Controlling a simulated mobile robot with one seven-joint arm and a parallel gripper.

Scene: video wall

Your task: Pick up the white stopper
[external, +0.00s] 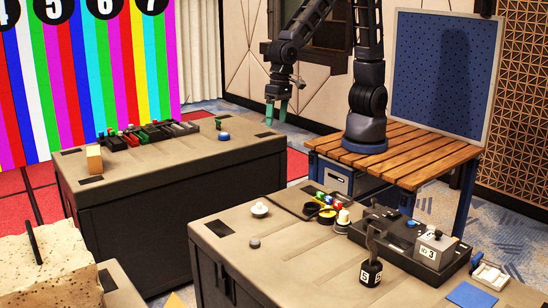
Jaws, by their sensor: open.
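A small white, rounded, knob-like object (259,208), which looks like the white stopper, sits on the left part of the near grey case top (215,228). Another small cream-white piece (343,215) stands further right, beside black and yellow round items. I cannot tell for certain which of them is the stopper. My gripper (276,112), with green fingers, hangs pointing down above the right end of the far case, well apart from both white pieces. It is open, and nothing shows between its fingers.
The far case (180,160) carries a row of coloured items (150,135), a wooden block (94,158) and a blue-topped piece (222,135). On the near case stand a grey puck (254,243), a black cup (371,272) and a black device (405,240). The near case's front left is mostly clear.

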